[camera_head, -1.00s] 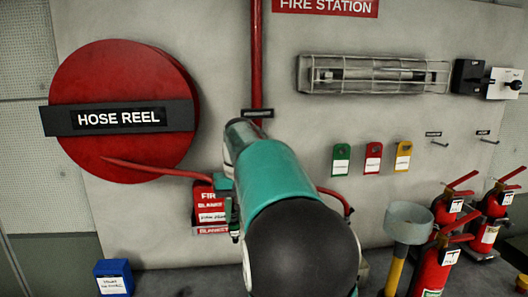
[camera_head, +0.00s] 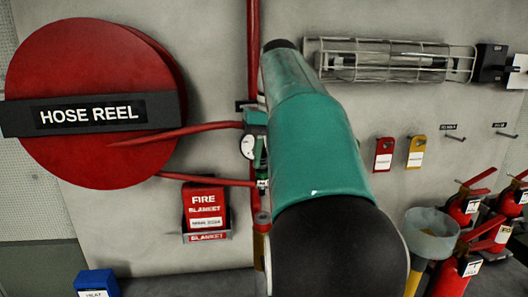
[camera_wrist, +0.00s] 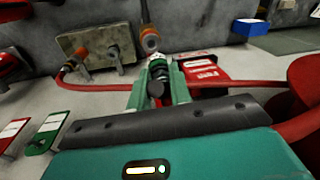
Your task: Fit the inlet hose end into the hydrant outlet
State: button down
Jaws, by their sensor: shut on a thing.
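My gripper (camera_wrist: 155,98) has its green fingers shut around a dark fitting with a green and pale band (camera_wrist: 157,67), which looks like the inlet hose end. In the head view my teal wrist hides most of it. In the wrist view an orange-collared pipe end (camera_wrist: 150,40) lies just beyond the fitting, apparently in line with it; I cannot tell if they touch. A red hose (camera_wrist: 240,84) runs across behind the fingers. A tan plate (camera_wrist: 92,52) with an orange-ringed fitting and grey stubs stands to the left.
The red hose reel (camera_head: 60,125) is on the wall at left, with a fire blanket box (camera_head: 205,210) below it. A round white gauge (camera_head: 247,147) sits beside my wrist. Several extinguishers (camera_head: 450,280) stand at right, and a caged lamp (camera_head: 390,61) is above.

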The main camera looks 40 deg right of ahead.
aim_at(265, 181)
jog(key=shift+d+r, duration=0.1)
jog(key=shift+d, duration=0.05)
jog(key=shift+s+a+r, duration=0.15)
jog(key=shift+s+a, duration=0.05)
jog(key=shift+w+d, duration=0.1)
jog(key=shift+f, duration=2.7)
jog(key=shift+f, duration=1.45)
jog(key=c, duration=1.2)
grip_release()
